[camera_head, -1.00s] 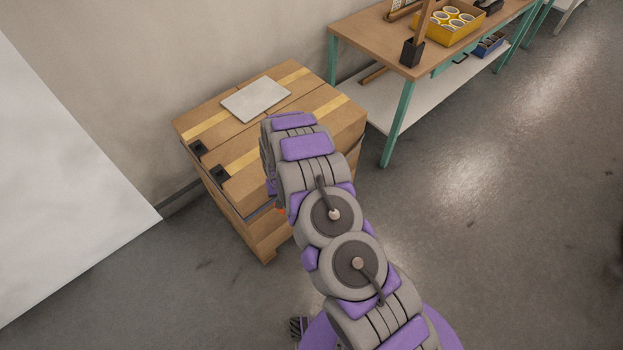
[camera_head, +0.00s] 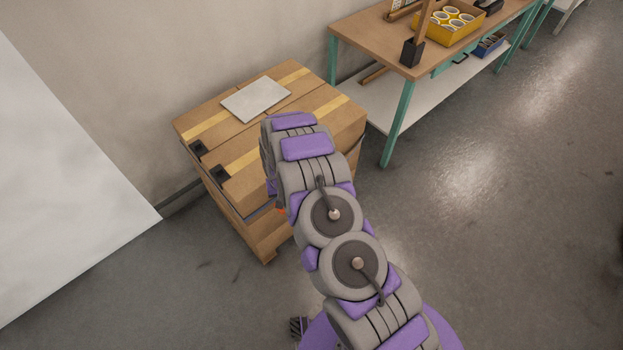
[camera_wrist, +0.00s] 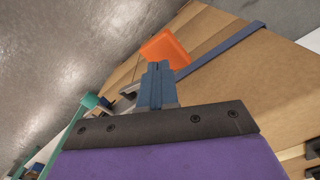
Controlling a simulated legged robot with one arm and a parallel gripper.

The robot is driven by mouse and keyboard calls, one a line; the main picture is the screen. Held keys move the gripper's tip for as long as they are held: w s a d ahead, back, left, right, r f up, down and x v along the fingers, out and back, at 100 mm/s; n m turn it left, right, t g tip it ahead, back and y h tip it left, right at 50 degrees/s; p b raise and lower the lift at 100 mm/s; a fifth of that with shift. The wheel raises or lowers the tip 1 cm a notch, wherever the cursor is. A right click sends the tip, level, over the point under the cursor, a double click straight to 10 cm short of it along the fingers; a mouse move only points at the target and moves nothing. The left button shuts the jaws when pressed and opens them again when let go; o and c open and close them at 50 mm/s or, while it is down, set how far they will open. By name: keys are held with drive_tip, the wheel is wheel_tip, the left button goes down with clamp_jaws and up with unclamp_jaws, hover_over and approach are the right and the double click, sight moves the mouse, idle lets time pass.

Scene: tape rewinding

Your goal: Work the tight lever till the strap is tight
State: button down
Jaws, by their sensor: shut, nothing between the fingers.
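The orange lever (camera_wrist: 167,48) shows in the wrist view just beyond my fingertips. A small orange patch of it (camera_head: 281,210) shows beside my arm in the head view; the rest is hidden. The dark blue strap (camera_wrist: 222,49) runs from near the lever up to the right, flat over the cardboard. My gripper (camera_wrist: 158,68) has its blue fingers together with nothing between them, close to the lever's lower edge. I cannot tell whether they touch it. In the head view my arm hides the gripper.
The stack of taped cardboard boxes (camera_head: 232,130) stands on a wooden pallet (camera_head: 262,246), with a pale sheet (camera_head: 256,99) on top. A workbench (camera_head: 385,43) with teal legs stands behind to the right. The grey floor (camera_head: 500,240) at right is clear.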

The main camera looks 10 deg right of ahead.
drive_tip(key=shift+f, duration=0.1)
drive_tip(key=shift+f+b, duration=2.05)
drive_tip(key=shift+f, duration=2.65)
drive_tip(key=shift+r+p, duration=2.7)
drive_tip(key=shift+r, duration=2.15)
drive_tip(key=shift+f, duration=0.2)
drive_tip(key=shift+f+b, duration=1.45)
drive_tip(key=shift+f, duration=3.2)
drive_tip(key=shift+r+p, duration=2)
drive_tip(key=shift+r, duration=2.85)
drive_tip(key=shift+f, duration=0.15)
